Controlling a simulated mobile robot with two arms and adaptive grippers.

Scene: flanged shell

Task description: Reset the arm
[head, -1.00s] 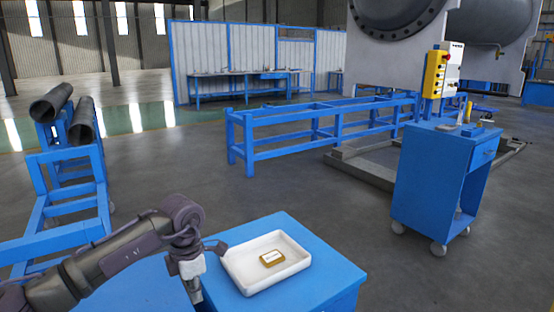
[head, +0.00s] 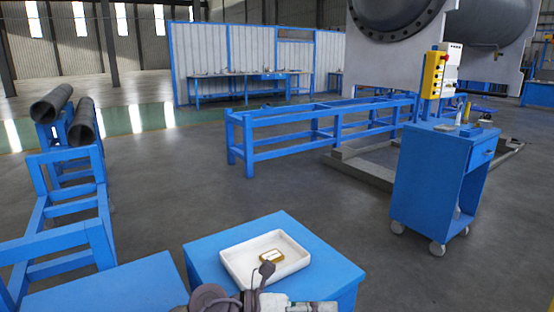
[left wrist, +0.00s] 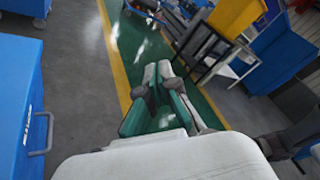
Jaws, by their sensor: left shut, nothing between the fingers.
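My left arm comes in at the bottom edge of the head view, with its wrist in front of the blue cart. My left gripper (head: 318,307) lies nearly level at the bottom edge and points right; much of it is cut off or hard to make out. In the left wrist view the left gripper (left wrist: 158,72) is shut with its fingertips together and nothing between them. A white tray (head: 290,263) with a small gold and white box (head: 271,256) inside stands on the cart, beyond the wrist. My right gripper is not in view.
The blue cart (head: 230,237) stands close in front. A blue rack with dark pipes (head: 50,105) is at the left. A blue frame (head: 290,120) and a blue wheeled cabinet (head: 425,190) stand farther off. Open floor lies between them.

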